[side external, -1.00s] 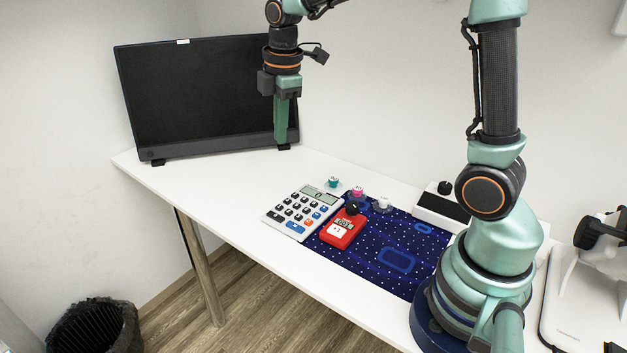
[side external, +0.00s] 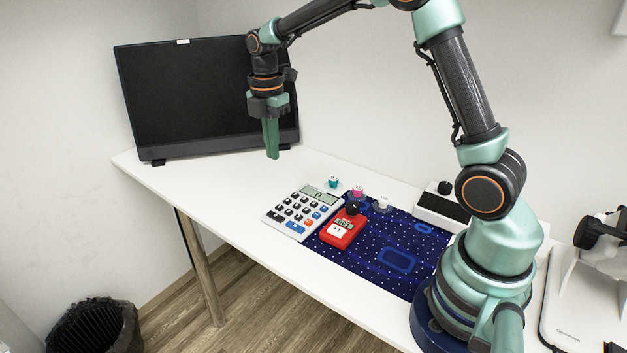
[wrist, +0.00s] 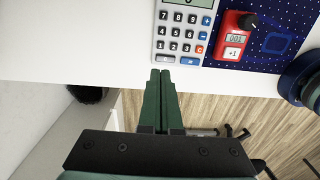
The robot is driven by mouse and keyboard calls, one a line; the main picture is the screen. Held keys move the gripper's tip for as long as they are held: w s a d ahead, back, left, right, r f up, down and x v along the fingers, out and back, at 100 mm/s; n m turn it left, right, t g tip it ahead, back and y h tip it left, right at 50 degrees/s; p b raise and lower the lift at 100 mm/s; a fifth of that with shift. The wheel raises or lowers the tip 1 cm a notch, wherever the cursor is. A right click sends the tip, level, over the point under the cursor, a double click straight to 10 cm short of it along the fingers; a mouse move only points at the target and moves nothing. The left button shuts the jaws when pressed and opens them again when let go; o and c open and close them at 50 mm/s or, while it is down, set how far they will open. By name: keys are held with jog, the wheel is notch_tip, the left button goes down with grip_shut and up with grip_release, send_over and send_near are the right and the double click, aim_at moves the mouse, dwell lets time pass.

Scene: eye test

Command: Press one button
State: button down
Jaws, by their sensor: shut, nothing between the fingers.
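A white calculator (side external: 303,211) with dark, blue and red keys lies on the table; part of it shows in the wrist view (wrist: 183,32). Right of it is a red counter (side external: 343,229) with a white "+1" button (side external: 337,231) and a black knob; its small digits are hard to read. It also shows in the wrist view (wrist: 235,35). Small teal (side external: 333,182), pink (side external: 357,191) and white (side external: 383,203) button-like pieces stand behind. My gripper (side external: 272,156) is shut and empty, pointing down, apart from all of them. In the wrist view its fingertips (wrist: 161,72) appear just below the calculator's edge.
A dark blue dotted mat (side external: 370,262) lies under the counter. A dark monitor (side external: 190,100) stands at the back left. A white box with a black knob (side external: 443,206) is at the right. The white table (side external: 200,180) is clear left of the calculator. A bin (side external: 95,328) stands on the floor.

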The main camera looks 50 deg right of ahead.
aim_at(279, 207)
jog(key=f, duration=1.3)
jog(key=shift+s+f, duration=0.2)
jog(key=shift+f, duration=0.05)
jog(key=shift+s+f, duration=0.1)
jog(key=shift+f, duration=1)
notch_tip(279, 207, up, 15)
jog(key=shift+w, duration=0.4)
jog(key=shift+r, duration=1.1)
dwell(3.2)
